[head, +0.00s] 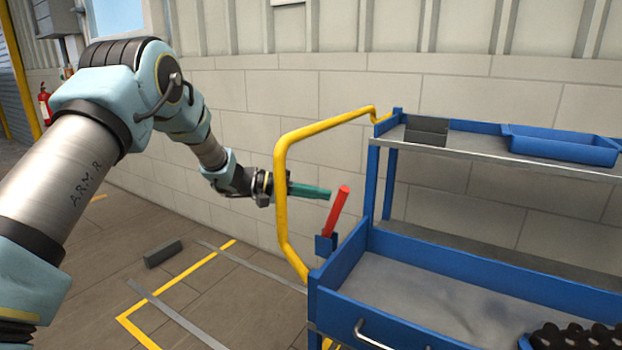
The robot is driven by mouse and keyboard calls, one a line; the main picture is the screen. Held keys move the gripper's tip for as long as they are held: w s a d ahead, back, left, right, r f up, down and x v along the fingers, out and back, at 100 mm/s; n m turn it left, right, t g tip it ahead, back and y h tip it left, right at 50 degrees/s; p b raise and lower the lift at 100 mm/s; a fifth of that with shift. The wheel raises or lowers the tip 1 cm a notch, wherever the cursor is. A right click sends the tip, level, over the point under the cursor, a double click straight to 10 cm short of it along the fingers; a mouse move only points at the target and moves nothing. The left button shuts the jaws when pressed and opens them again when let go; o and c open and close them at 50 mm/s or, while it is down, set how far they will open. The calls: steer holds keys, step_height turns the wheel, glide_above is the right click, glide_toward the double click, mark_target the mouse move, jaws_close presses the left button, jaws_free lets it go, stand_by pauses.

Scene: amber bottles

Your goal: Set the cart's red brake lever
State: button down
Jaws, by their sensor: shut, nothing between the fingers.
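The red brake lever (338,207) stands on a small blue bracket (325,246) at the left end of the blue cart (345,262). It leans with its top slightly to the right. My gripper (328,193) has teal fingers, shut and empty, pointing right. The fingertips are close to the left of the lever's upper part. I cannot tell from this one view whether they touch it. The cart's yellow push handle (281,205) crosses in front of the base of the fingers and hides part of my gripper.
The cart's upper shelf (480,146) holds a grey bin (427,130) and a blue tray (563,146). Dark round items (575,339) sit at the lower right. A block wall (240,90) stands behind. A dark block (163,253) lies on the floor beside yellow tape.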

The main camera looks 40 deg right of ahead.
steer(key=shift+s+d+m+t+y+p, duration=0.2)
steer(key=shift+s+m+t+y+p, duration=0.15)
steer(key=shift+s+p, duration=0.45)
